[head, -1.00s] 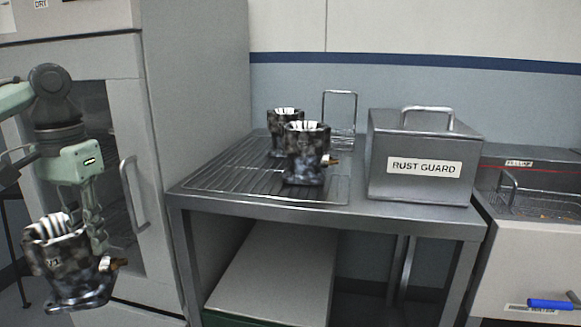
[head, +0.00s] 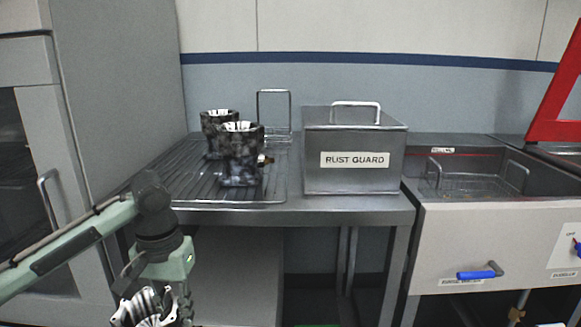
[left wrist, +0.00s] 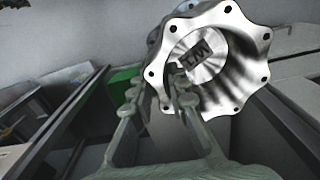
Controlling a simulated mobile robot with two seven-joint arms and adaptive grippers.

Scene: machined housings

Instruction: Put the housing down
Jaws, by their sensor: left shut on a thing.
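My left gripper (left wrist: 172,100) is shut on a metal housing (left wrist: 222,50), which shows its bright scalloped flange with bolt holes and a marked inner face in the left wrist view. In the head view this housing (head: 146,306) is at the bottom edge, mostly cut off, below and in front of the steel table. Two more dark, mottled housings stand upright on the wire rack (head: 190,190): a front one (head: 240,158) and one behind it (head: 214,130). My right gripper is not in view.
A steel box labelled RUST GUARD (head: 352,160) stands on the table right of the rack. A sink-like tank (head: 470,175) with a wire basket is farther right. A tall grey cabinet (head: 115,110) stands at the left. The rack's left front part is clear.

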